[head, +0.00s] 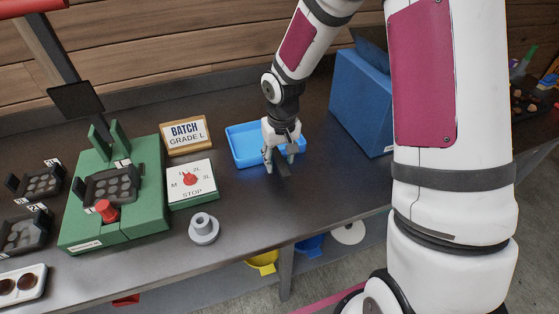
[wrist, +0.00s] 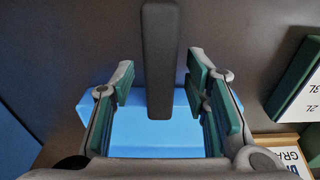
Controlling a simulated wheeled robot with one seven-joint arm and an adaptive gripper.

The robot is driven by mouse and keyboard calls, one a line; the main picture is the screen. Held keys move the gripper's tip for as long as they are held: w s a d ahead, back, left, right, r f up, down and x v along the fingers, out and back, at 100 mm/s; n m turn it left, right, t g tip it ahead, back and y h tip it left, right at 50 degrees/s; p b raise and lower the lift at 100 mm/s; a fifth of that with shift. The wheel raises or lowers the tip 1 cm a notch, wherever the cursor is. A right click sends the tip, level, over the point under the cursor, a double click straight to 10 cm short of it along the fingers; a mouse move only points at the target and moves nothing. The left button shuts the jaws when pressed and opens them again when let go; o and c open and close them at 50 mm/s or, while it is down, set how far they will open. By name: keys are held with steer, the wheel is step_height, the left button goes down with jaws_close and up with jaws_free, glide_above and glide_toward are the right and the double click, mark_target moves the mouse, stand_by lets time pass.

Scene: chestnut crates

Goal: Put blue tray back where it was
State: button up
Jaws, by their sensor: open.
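The blue tray (head: 245,147) lies flat on the dark bench, behind and to the left of my gripper (head: 279,166) in the head view. My arm hides part of its right side. My gripper points down at the tray's front right edge, with its fingers apart. In the wrist view the blue tray (wrist: 150,135) shows below and between the open fingers of my gripper (wrist: 160,90). I cannot tell whether a finger touches it. A dark bar (wrist: 160,60) shows between the fingers; I cannot tell what it belongs to.
A "BATCH GRADE L" sign (head: 187,134) and a dial box (head: 192,184) stand left of the tray. A grey flanged knob (head: 203,228) stands in front. A big blue box (head: 358,105) stands to the right. A green fixture (head: 117,190) is farther left. The front bench right of the knob is clear.

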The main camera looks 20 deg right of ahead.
steer(key=s+r+p, duration=0.1)
steer(key=s+r, duration=0.2)
steer(key=r, duration=0.6)
steer(key=s+r, duration=0.3)
steer(key=r, duration=0.5)
steer(key=s+r+t, duration=0.1)
steer(key=s+r, duration=0.3)
steer(key=s, duration=0.7)
steer(key=s+r+t, duration=0.1)
steer(key=s+r, duration=0.3)
steer(key=s, duration=0.7)
steer(key=shift+d+r, duration=0.15)
steer(key=shift+r, duration=0.15)
